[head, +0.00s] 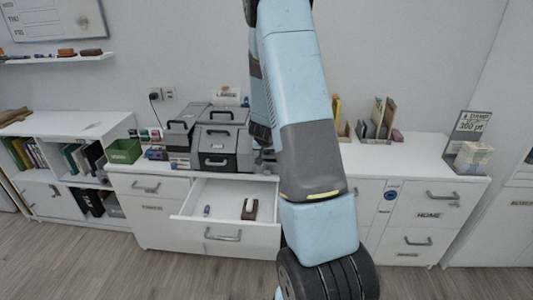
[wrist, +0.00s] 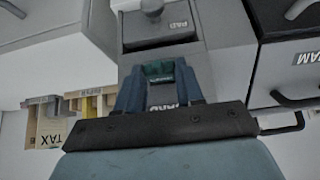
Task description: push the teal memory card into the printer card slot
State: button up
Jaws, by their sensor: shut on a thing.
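In the wrist view my gripper (wrist: 160,80) has its two blue fingers shut on a small teal piece, the teal memory card (wrist: 160,70). Its far end lies close to the front of a grey box labelled PAD (wrist: 160,30); I cannot tell whether it touches. No card slot can be made out, and I cannot tell which box is the printer. In the head view my arm hides the gripper and the card. Dark grey boxes with handles (head: 217,141) stand on the white desk just left of my arm.
An open drawer (head: 228,215) below the boxes holds a small purple item (head: 207,211) and a brown-and-white item (head: 249,209). A green bin (head: 124,151) stands left of the boxes. File holders (head: 377,125) stand to the right.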

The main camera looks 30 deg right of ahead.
jog(key=shift+w+d, duration=0.3)
jog(key=shift+w, duration=0.1)
jog(key=o, duration=1.2)
jog(key=shift+r, duration=0.1)
jog(key=shift+v, duration=6.7)
jog(key=shift+a+r, duration=0.1)
jog(key=shift+a, duration=0.05)
